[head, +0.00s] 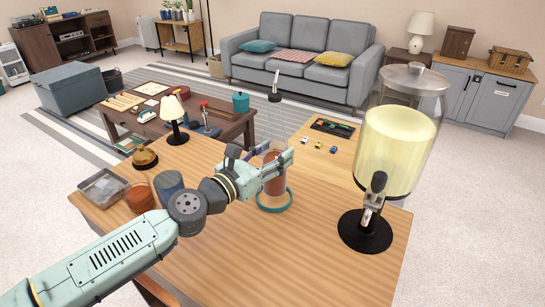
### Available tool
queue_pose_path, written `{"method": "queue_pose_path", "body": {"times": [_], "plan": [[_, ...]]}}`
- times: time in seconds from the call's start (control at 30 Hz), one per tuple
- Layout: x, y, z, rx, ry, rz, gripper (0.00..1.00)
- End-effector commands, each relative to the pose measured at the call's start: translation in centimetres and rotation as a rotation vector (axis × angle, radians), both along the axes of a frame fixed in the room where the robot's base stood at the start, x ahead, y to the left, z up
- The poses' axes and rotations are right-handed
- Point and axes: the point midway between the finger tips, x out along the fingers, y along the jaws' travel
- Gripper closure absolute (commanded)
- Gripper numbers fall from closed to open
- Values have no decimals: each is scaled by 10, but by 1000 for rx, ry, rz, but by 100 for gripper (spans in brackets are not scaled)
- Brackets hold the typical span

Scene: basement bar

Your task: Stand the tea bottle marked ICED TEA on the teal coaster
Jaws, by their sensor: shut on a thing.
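A clear bottle of reddish-brown tea (275,183) stands upright in the middle of the wooden counter; any lettering on it is too small to read. My gripper (285,159) reaches in from the left and is shut around the bottle's upper part, hiding some of it. The teal coaster (272,210) shows as a round rim around and below the bottle's base. The base appears over the coaster's inside. I cannot tell whether the bottle touches it or hangs slightly above.
A large drink dispenser (400,140) on a black base stands to the right. A metal tray (103,187), an orange-brown jar (139,198), a blue-grey cup (168,184) and a small lamp (174,112) stand to the left. The counter's front is clear.

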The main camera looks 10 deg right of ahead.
Motion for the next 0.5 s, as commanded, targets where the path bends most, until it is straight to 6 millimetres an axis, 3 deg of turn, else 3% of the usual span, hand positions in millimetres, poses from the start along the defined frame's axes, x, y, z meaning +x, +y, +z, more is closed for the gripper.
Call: {"method": "queue_pose_path", "body": {"times": [0.2, 0.5], "plan": [[0, 1, -19, -4, 0, 3, 100], [0, 1, -23, 0, -3, 2, 100]]}}
